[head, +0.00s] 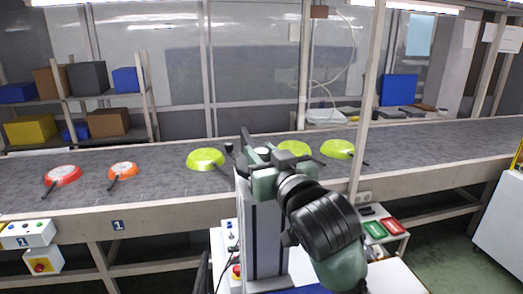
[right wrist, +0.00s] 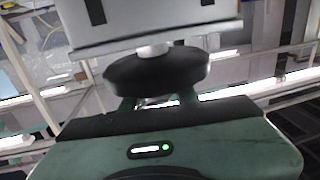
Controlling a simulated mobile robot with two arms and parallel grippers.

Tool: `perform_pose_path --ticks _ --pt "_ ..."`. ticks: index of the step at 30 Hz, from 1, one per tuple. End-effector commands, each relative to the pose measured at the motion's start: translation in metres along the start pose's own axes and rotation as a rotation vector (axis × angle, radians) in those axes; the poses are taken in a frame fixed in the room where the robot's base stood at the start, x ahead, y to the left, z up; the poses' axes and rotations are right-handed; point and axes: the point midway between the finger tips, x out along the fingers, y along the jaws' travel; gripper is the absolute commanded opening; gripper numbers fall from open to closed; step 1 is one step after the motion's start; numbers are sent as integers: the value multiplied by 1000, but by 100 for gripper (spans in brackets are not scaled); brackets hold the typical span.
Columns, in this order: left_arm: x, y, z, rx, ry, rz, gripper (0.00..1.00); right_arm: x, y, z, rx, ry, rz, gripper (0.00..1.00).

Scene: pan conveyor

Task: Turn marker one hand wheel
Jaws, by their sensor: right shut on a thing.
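The hand wheel (right wrist: 155,82) is a black disc on a short white hub (right wrist: 153,50) in the right wrist view. The hub joins it to a grey housing (right wrist: 150,22) with dark slots. My right gripper (right wrist: 158,102) is shut on the near side of the wheel's rim. In the head view my right gripper (head: 246,151) reaches out by the conveyor edge, and its own arm hides much around it. I cannot make out the wheel there. A blue plate marked 1 (head: 117,225) is on the conveyor's front. My left gripper is out of view.
The conveyor (head: 150,180) carries a red pan (head: 62,175), an orange pan (head: 122,170) and several yellow-green pans (head: 205,158). A control box (head: 27,233) is at the left. A post (head: 366,100) stands right of my arm. Shelves with boxes (head: 88,77) are behind.

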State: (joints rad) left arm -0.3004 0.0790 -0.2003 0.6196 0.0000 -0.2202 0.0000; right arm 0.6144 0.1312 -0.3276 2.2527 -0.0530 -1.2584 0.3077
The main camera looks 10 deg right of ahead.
Motion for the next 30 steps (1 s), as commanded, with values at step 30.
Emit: perform_pose_path --ticks 30 --pt "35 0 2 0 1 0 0 1 2 1 -1 5 -797 0"
